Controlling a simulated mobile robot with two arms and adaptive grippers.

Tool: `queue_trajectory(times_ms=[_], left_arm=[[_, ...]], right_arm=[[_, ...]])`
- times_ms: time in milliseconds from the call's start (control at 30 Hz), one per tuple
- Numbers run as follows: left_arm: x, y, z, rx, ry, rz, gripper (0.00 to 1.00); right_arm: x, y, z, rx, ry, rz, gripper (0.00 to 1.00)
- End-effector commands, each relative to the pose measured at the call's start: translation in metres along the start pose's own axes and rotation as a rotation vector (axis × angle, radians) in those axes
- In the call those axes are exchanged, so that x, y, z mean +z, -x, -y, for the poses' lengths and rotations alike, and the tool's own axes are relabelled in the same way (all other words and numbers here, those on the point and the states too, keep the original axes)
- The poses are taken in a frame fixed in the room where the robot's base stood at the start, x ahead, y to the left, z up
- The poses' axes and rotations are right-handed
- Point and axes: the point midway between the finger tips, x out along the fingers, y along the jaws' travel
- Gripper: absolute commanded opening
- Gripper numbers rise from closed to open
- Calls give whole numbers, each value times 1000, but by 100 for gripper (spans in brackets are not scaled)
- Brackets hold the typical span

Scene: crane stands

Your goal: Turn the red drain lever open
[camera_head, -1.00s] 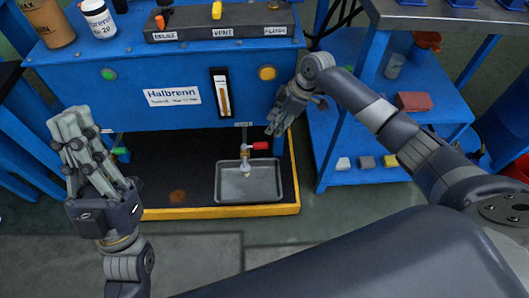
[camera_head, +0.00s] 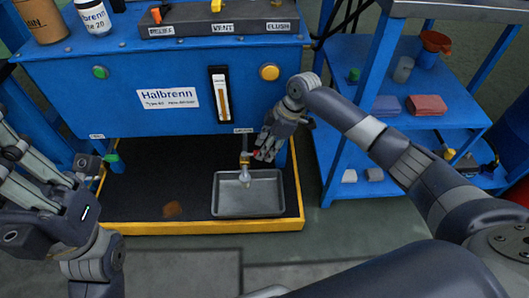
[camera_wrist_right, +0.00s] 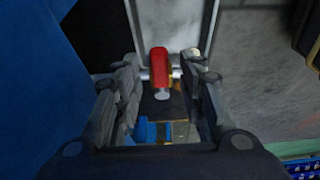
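The red drain lever (camera_head: 256,153) is on the brass drain valve (camera_head: 245,163) under the blue machine, above a grey metal tray (camera_head: 249,210). In the head view my right gripper (camera_head: 264,148) is at the lever and hides most of it. In the right wrist view the red lever (camera_wrist_right: 160,66) lies between the fingers of my right gripper (camera_wrist_right: 168,78), which stand apart on both sides; I see no clear grip on it. My left gripper (camera_head: 48,165) is open and empty at the left edge, partly cut off, away from the valve.
The blue machine (camera_head: 130,110) carries a gauge (camera_head: 220,94) and switches on top. A yellow-edged dark floor tray (camera_head: 170,227) lies below. A blue shelf (camera_head: 400,120) with a red block (camera_head: 427,105) stands at the right. Grey floor in front is free.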

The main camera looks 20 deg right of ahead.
Motion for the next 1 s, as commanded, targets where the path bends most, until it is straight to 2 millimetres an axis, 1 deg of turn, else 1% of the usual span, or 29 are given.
queue_trajectory(times_ms=[33, 133, 433, 467, 500, 567, 600, 833, 1000], left_arm=[[0, 1, 0, 3, -1, -8, 0], [0, -2, 0, 6, -2, -15, 0], [0, -3, -1, 7, -2, -17, 0], [0, -3, -1, 7, -2, -17, 0], [0, -3, -1, 7, -2, -17, 0], [0, -3, -1, 7, -2, -17, 0], [0, -3, -1, 7, -2, -17, 0], [0, -4, -1, 7, -2, -17, 0], [-2, -9, 0, 5, -1, -18, 0]], right_arm=[[0, -6, 0, 0, 0, 0, 37], [0, -10, 0, 0, 0, 0, 37], [0, -11, 0, 0, 0, 0, 37], [0, -11, 0, 0, 0, 0, 32], [0, -11, 0, 0, 0, 0, 23], [0, -11, 0, 0, 0, 0, 9], [0, -11, 0, 0, 0, 0, 0], [0, -11, 0, 1, -1, 0, 0], [-2, -9, 1, 7, -16, -1, 0]])
